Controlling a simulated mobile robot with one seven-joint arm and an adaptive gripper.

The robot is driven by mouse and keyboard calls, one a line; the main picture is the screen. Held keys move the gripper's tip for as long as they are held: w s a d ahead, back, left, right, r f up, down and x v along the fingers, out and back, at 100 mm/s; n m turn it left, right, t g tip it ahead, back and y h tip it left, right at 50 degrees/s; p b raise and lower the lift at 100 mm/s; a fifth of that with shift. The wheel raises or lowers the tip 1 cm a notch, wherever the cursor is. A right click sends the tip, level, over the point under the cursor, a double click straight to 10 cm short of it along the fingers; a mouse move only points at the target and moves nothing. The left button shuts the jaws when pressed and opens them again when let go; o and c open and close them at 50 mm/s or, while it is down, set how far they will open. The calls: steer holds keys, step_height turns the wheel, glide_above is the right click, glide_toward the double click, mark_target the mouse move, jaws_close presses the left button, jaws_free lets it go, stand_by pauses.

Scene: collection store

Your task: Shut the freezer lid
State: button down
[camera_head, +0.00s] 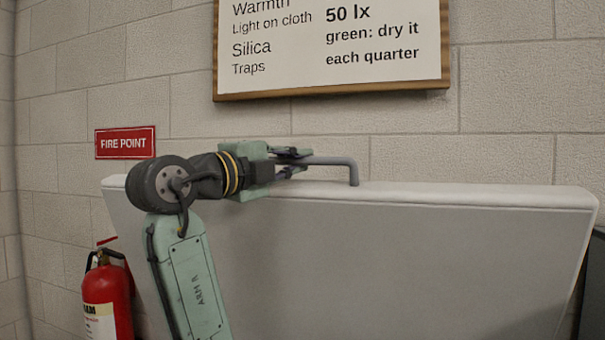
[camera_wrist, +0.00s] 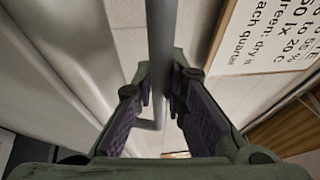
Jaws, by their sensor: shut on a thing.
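The freezer lid (camera_head: 400,255) is a broad pale grey panel. It stands raised, close to the block wall, and its underside or face fills the lower right of the head view. A grey bar handle (camera_head: 335,161) is fixed along its top edge and bends down into it. My gripper (camera_head: 294,161) is at the left part of this handle, shut on it. In the wrist view the handle (camera_wrist: 161,35) runs between the two fingers of my gripper (camera_wrist: 166,92), with the lid (camera_wrist: 50,50) on the left. The freezer body is out of view.
A framed notice board (camera_head: 330,45) hangs on the wall just above the handle. A red fire point sign (camera_head: 125,142) and a fire extinguisher (camera_head: 107,295) are at the left. A dark edge shows at the far right beside the lid.

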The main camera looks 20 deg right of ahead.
steer(key=s+a+f+m+h+b, duration=0.1)
steer(key=s+a+f+b, duration=0.3)
steer(key=s+a+b, duration=0.1)
steer(key=s+a+f+t+h+b, duration=0.1)
steer(key=s+a+f+h+b, duration=0.1)
steer(key=s+b, duration=0.5)
steer(key=s+a+f, duration=0.1)
steer(key=s+a, duration=0.1)
steer(key=shift+a+f+m+t, duration=0.3)
steer(key=shift+a+f+m, duration=0.05)
steer(key=shift+f+m, duration=0.05)
steer(key=shift+s, duration=0.1)
steer(key=c, duration=1.6)
jaws_free()
steer(key=v, duration=0.7)
steer(key=shift+a, duration=0.15)
steer(key=shift+s, duration=0.15)
